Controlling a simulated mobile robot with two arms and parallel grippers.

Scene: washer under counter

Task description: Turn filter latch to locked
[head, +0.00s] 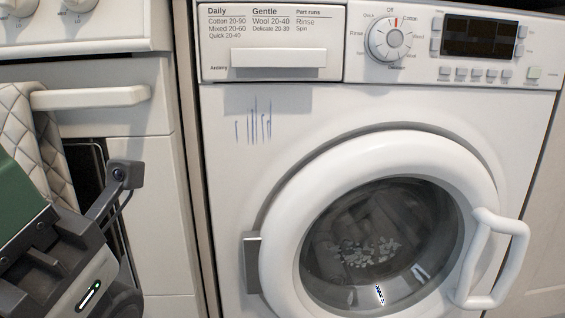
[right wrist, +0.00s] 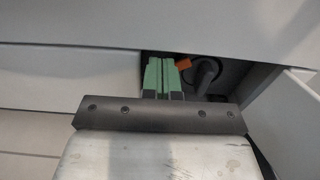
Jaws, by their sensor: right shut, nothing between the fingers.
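In the right wrist view, my right gripper (right wrist: 163,72) shows two green fingers pressed together with nothing between them. They reach up into a dark opening under the washer's lower edge. An orange latch (right wrist: 184,64) is just right of the fingertips, partly hidden by them; I cannot tell whether they touch. A dark round filter part (right wrist: 206,74) is right of the orange piece, inside the opening. The latch's exact angle is too small to tell.
The washer (head: 225,190) has a closed round door with a white handle (head: 496,258). A white cabinet (head: 165,190) with a handle and quilted cloth (head: 22,120) stands at left. A light panel edge (right wrist: 290,105) lies right of the opening in the right wrist view.

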